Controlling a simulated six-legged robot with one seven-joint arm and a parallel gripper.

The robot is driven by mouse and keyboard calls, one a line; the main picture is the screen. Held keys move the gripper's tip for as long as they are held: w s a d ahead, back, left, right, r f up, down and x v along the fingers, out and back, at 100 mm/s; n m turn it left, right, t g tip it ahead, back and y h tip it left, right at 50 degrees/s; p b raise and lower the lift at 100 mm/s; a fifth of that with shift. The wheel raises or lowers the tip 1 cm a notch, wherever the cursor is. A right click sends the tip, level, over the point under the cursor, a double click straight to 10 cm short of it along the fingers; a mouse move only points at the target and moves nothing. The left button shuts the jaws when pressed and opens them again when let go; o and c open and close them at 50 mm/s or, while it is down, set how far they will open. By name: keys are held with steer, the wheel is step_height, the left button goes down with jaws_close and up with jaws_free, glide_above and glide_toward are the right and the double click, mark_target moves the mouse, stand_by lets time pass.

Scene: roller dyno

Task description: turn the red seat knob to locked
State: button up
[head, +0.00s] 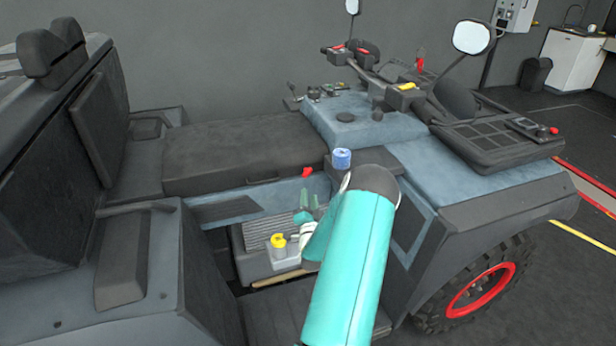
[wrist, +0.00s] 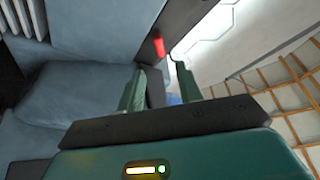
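The red seat knob (head: 307,172) is small and sits on the side of the vehicle, just below the front end of the dark seat (head: 240,150). In the wrist view the knob (wrist: 159,45) shows as a short red piece on a dark strip, a little beyond the fingertips. My gripper (head: 309,194) is just below the knob in the head view. In the wrist view my gripper (wrist: 159,68) has its two green fingers apart, with nothing between them. The knob appears clear of both fingers. I cannot read a locked mark.
A yellow-capped container (head: 278,241) stands in the side recess below my gripper. A blue cylindrical part (head: 342,158) is right of the knob, beside my arm. The handlebars (head: 375,65) and a red-rimmed wheel (head: 482,290) are farther right.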

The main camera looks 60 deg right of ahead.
mark_target(308, 174)
steer(key=x, duration=1)
steer(key=shift+w, duration=0.1)
steer(key=shift+c, duration=0.3)
jaws_close()
